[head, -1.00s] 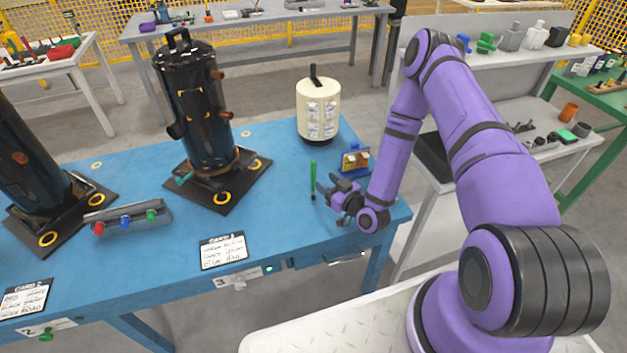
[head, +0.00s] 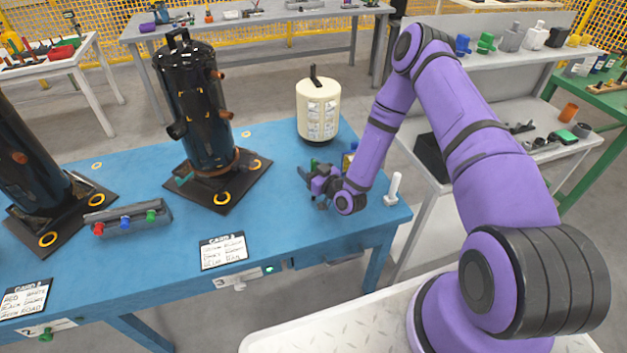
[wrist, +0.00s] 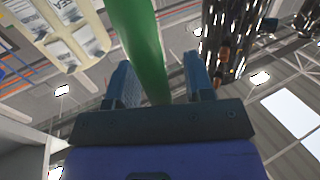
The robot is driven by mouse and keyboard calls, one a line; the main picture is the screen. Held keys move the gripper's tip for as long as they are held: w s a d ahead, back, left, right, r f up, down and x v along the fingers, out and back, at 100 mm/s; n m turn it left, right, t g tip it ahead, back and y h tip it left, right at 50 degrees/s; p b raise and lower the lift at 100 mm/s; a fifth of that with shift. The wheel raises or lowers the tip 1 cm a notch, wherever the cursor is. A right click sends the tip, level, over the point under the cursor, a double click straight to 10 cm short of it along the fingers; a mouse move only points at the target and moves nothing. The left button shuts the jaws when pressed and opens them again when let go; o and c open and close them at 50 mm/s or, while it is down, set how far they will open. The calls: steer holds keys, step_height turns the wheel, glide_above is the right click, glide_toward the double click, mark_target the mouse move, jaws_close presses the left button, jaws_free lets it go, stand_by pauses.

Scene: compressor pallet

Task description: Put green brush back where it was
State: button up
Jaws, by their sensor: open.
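The green brush (wrist: 141,45) shows in the wrist view as a thick green shaft crossing the gap between the two dark fingers. In the head view only a small green bit of it (head: 315,163) shows beyond my gripper; the rest is hidden. My gripper (head: 312,187) is low over the right part of the blue table (head: 290,225). In the wrist view my gripper's fingers (wrist: 157,80) are spread either side of the shaft, with room beside it. I cannot tell whether either finger touches it.
A cream canister (head: 318,108) stands behind my gripper. A white upright peg (head: 394,189) stands at the table's right edge. A black compressor (head: 195,105) is on a dark pad to the left. A grey holder (head: 128,219) and card (head: 223,251) lie nearer the front left.

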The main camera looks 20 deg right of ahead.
jaws_close()
steer(key=shift+r, duration=0.15)
